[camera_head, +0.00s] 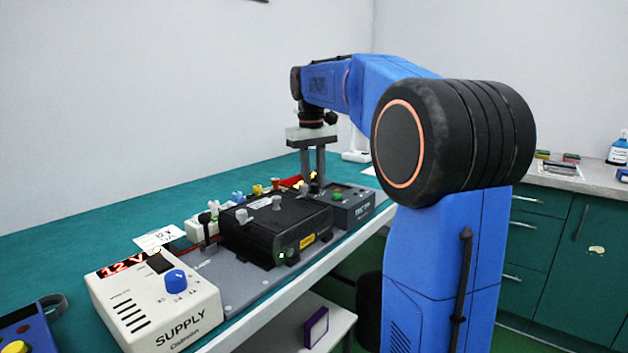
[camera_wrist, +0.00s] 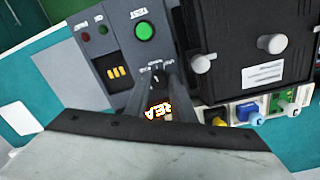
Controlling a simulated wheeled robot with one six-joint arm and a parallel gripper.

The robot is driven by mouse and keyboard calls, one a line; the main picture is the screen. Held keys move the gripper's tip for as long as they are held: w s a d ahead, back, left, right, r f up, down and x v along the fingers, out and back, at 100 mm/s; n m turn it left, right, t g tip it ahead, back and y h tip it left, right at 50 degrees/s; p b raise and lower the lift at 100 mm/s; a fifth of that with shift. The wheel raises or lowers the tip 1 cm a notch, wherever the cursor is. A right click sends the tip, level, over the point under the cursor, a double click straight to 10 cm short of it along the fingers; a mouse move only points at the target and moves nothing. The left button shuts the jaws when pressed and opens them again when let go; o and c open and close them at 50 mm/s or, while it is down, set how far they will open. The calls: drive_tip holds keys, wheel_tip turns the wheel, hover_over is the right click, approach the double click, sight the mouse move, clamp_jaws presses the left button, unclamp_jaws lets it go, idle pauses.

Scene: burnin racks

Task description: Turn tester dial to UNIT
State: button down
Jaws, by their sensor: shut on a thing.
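The tester (camera_head: 352,210) is a dark grey box at the far end of the row on the bench, with a green button (camera_head: 337,197). In the wrist view the tester (camera_wrist: 92,62) shows its green TEST button (camera_wrist: 144,30), a red lamp and yellow contacts. My gripper (camera_head: 315,182) points straight down over the tester's back part. In the wrist view my gripper (camera_wrist: 160,76) is shut on the tester dial, which the fingers hide. Small white marks show at the fingertips, too small to read. A lit orange display shows partly behind the fingers.
A black unit (camera_head: 276,226) with light knobs stands right beside the tester. A white supply box (camera_head: 150,308) with a blue knob and a red 12 V display stands nearer. Coloured connectors (camera_head: 240,197) line the back. The green bench behind is mostly clear.

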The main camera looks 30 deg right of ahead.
drive_tip(key=m, duration=0.5)
drive_tip(key=shift+m, duration=0.3)
drive_tip(key=m, duration=0.5)
drive_tip(key=shift+w+g, duration=0.15)
drive_tip(key=shift+g, duration=0.15)
drive_tip(key=shift+m, duration=0.3)
drive_tip(key=c, duration=1.5)
unclamp_jaws()
drive_tip(key=shift+r, duration=0.1)
